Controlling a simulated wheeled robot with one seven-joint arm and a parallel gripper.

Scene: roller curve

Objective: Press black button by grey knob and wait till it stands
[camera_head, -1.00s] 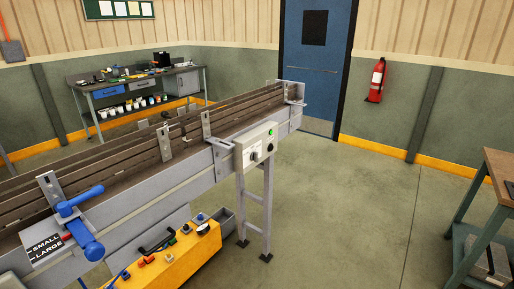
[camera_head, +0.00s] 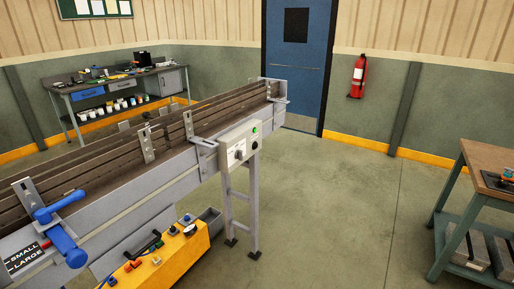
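A light grey control box (camera_head: 232,157) is mounted on the side of the conveyor (camera_head: 165,182), near its far end. On its face are a grey knob (camera_head: 239,154) and, to the right of it, a small black button (camera_head: 254,143). A green button or lamp (camera_head: 254,130) sits above the black button. Whether the black button is pressed in is too small to tell. The conveyor belt looks empty where it shows. My gripper is not in view, and nothing touches the control box.
A blue handle (camera_head: 62,240) sticks out by the SMALL/LARGE label (camera_head: 24,257). A yellow case (camera_head: 178,252) with several knobs stands below the conveyor. A workbench (camera_head: 480,172) is at right. Open floor (camera_head: 320,215) lies between. A blue door (camera_head: 304,75) is behind.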

